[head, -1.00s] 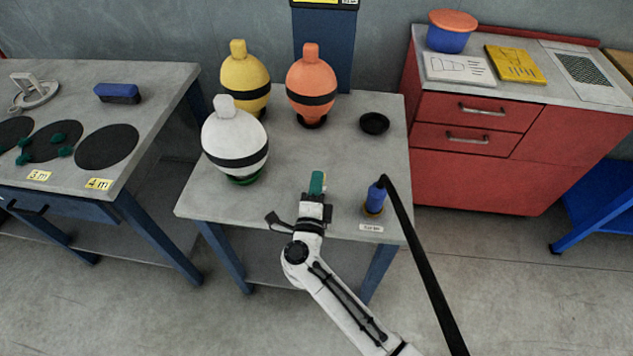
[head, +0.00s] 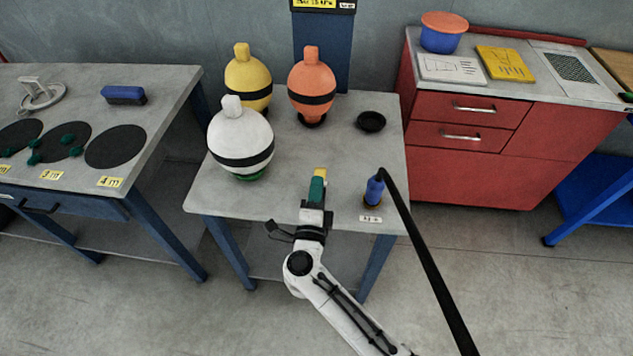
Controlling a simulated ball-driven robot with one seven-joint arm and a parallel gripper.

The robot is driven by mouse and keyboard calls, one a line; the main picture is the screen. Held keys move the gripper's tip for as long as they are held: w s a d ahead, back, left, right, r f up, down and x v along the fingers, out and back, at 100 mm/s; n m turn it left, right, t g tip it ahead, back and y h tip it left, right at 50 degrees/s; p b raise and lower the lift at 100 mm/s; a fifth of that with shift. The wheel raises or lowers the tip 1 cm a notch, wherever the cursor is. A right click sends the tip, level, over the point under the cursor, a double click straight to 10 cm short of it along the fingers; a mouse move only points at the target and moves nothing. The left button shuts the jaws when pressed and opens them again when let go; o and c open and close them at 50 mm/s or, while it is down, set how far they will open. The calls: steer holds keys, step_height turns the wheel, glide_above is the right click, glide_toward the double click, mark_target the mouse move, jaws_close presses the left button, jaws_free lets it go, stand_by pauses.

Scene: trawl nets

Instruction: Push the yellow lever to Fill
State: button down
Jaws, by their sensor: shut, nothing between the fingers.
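A small yellow piece (head: 320,172), which looks like the yellow lever, shows at the far end of a narrow green part (head: 316,190) over the front of the middle table. My gripper (head: 315,208) is shut and empty at the near end of the green part, in line with it. I cannot tell whether they touch. No Fill marking can be read, and the lever's exact position is too small to tell. A blue fitting (head: 374,190) with a black hose (head: 425,250) stands just to the right, behind a small white label (head: 370,218).
White (head: 240,140), yellow (head: 248,80) and orange (head: 311,85) floats stand at the left and back of the table (head: 345,165). A black dish (head: 371,121) lies at back right. A red cabinet (head: 470,165) stands right, another workbench (head: 150,120) left.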

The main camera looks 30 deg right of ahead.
steer(key=s+a+r, duration=0.3)
steer(key=s, duration=0.2)
steer(key=shift+a+r, duration=0.15)
steer(key=shift+a, duration=0.25)
steer(key=shift+w, duration=0.1)
